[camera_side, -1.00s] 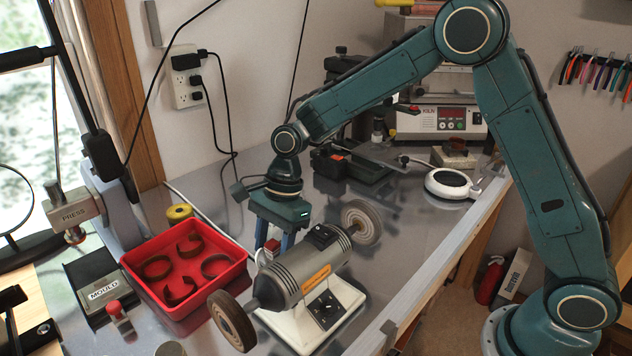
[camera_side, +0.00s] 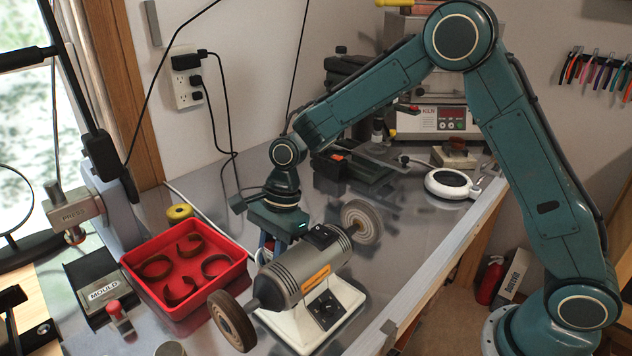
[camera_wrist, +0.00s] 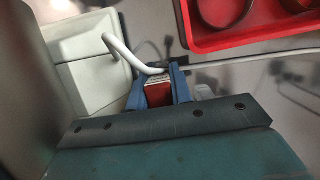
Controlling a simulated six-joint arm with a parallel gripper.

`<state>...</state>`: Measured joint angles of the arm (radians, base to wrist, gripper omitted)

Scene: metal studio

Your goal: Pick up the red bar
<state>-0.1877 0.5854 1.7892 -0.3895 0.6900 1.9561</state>
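The red bar (camera_wrist: 158,95) shows in the wrist view between the two blue fingers of my gripper (camera_wrist: 158,80). Its top end looks pale and striped. The fingers lie close along both sides of it with no clear gap, so my gripper appears shut on it. In the side view, my gripper (camera_side: 270,247) points down at the bench behind the grinder. Only a small part of the bar shows there between the fingers, and the grinder hides their lower ends. I cannot tell whether the bar touches the bench.
A bench grinder (camera_side: 300,272) stands right in front of my gripper. A red tray (camera_side: 240,279) with several dark curved pieces is to the left. A white cable (camera_wrist: 225,64) runs past the fingers.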

